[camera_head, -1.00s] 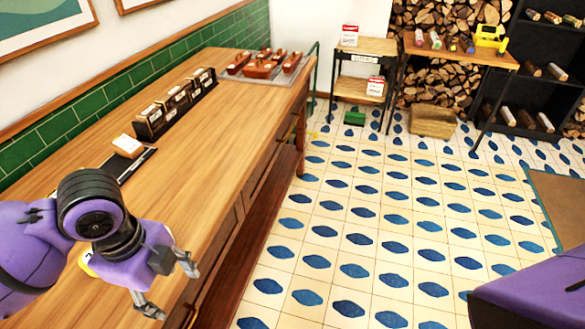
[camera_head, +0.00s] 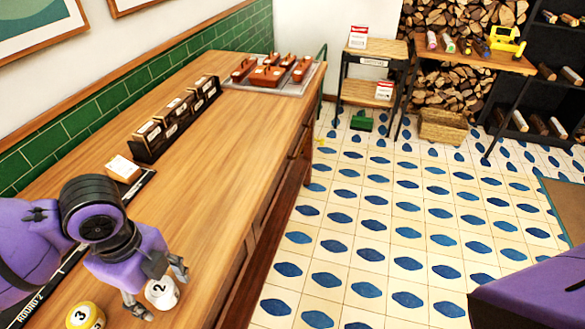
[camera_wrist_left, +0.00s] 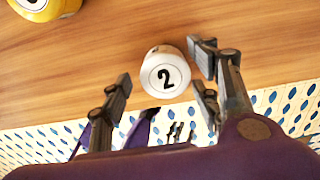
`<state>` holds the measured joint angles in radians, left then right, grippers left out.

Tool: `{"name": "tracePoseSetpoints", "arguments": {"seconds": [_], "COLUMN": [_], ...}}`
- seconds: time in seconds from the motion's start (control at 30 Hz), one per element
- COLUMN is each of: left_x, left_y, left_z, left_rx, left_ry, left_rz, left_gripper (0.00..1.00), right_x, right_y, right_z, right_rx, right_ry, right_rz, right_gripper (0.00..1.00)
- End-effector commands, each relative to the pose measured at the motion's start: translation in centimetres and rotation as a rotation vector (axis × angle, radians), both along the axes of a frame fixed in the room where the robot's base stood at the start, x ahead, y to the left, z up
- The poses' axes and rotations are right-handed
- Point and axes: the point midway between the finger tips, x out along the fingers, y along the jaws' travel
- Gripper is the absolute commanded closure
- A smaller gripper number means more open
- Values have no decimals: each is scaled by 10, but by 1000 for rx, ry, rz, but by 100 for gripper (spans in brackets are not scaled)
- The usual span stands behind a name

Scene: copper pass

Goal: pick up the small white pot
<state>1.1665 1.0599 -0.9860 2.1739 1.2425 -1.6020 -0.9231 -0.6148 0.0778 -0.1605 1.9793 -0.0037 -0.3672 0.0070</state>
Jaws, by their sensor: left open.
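The small white pot (camera_head: 162,292), marked with a black 2, stands on the wooden counter (camera_head: 215,150) near its front edge. It also shows in the left wrist view (camera_wrist_left: 166,72), ahead of the fingers and a little toward the right one. My left gripper (camera_head: 160,290) is open beside the pot in the head view, with its fingers spread. In the left wrist view the open left gripper (camera_wrist_left: 160,85) has nothing in its grasp. Contact between a finger and the pot cannot be told.
A yellow pot (camera_head: 85,316) marked 3 stands close by on the left. A dark strip reading "ROUND 2" (camera_head: 38,292) lies behind it. A small box (camera_head: 122,168), a dark rack (camera_head: 175,118) and a grey tray (camera_head: 270,86) are farther along the counter.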

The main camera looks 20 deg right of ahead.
Motion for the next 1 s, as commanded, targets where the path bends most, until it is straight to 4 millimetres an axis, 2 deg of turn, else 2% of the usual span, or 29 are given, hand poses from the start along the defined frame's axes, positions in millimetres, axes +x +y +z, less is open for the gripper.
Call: {"name": "tracePoseSetpoints", "arguments": {"seconds": [0.03, 0.13, 0.4, 0.77, 1.0], "left_x": [0, 0, 1, 1, 1], "left_y": [0, 0, 0, 0, 0], "left_z": [-8, -16, -17, -17, -16], "left_rx": [0, -1, 0, 0, 0], "left_ry": [1, 0, -4, -4, -4], "left_rz": [1, 0, 0, 0, 0], "left_gripper": [43, 43, 45, 92, 93], "right_x": [3, 5, 6, 6, 6], "right_y": [0, -1, -1, -1, -1], "right_z": [1, 2, 3, 3, 3], "right_rx": [-1, -2, -3, -3, -3], "right_ry": [-6, -10, -14, -14, -14], "right_rz": [2, 3, 2, 2, 2], "right_gripper": [43, 43, 43, 43, 43]}}
